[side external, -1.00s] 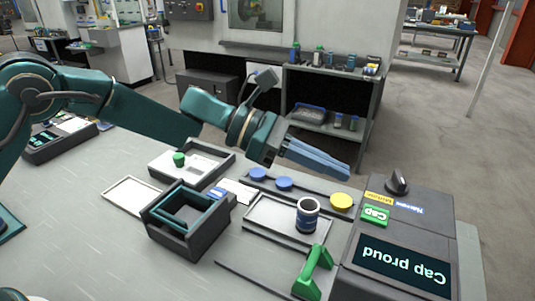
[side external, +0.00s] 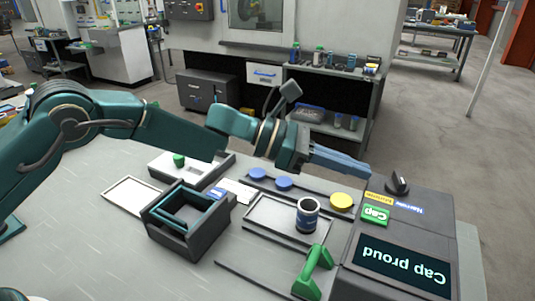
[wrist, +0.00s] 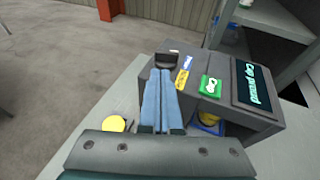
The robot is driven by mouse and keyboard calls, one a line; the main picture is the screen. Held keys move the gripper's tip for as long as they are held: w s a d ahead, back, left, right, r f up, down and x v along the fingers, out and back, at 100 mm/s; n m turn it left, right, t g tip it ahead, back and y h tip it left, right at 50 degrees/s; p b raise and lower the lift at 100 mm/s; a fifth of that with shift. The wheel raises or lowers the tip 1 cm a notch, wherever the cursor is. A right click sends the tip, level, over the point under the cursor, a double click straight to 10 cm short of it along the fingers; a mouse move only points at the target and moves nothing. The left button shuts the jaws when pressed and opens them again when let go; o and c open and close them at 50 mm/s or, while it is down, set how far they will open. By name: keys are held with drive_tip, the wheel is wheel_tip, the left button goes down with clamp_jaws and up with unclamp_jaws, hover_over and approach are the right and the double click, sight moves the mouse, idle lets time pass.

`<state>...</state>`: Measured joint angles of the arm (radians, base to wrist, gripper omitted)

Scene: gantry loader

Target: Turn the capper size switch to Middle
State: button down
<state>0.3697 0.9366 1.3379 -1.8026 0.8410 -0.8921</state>
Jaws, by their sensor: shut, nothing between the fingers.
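The capper (side external: 440,215) is a dark grey box at the right, with a black size switch knob (side external: 398,183) on its top. The knob also shows in the wrist view (wrist: 166,61), just beyond my fingertips. A yellow label (side external: 379,198) and a blue label (side external: 408,208) lie beside the knob; their lettering is too small to read surely. I cannot tell which label the knob points to. My gripper (side external: 368,176) has long blue fingers, shut and empty, just left of the knob. It also shows in the wrist view (wrist: 160,74). I cannot tell whether the fingertips touch the knob.
A green Cap button (side external: 375,215) and a screen reading "Cap proud" (side external: 402,265) are on the capper. A jar (side external: 307,215), yellow cap (side external: 341,202), blue caps (side external: 284,183) and green handle (side external: 313,272) are nearby. A dark box (side external: 186,240) stands left.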

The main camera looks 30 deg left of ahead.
sight(379, 178)
drive_tip(key=shift+w+d, duration=0.3)
drive_tip(key=shift+d, duration=0.5)
drive_tip(key=shift+w+d, duration=0.25)
drive_tip(key=shift+d, duration=0.55)
drive_tip(key=shift+w+d, duration=0.35)
drive_tip(key=shift+d, duration=0.1)
drive_tip(key=shift+w+d, duration=0.25)
drive_tip(key=shift+w, duration=0.25)
drive_tip(key=shift+w+a, duration=0.1)
drive_tip(key=shift+w, duration=0.05)
idle(0.4)
drive_tip(key=shift+r, duration=0.1)
drive_tip(key=shift+s+a, duration=0.1)
drive_tip(key=shift+s, duration=0.2)
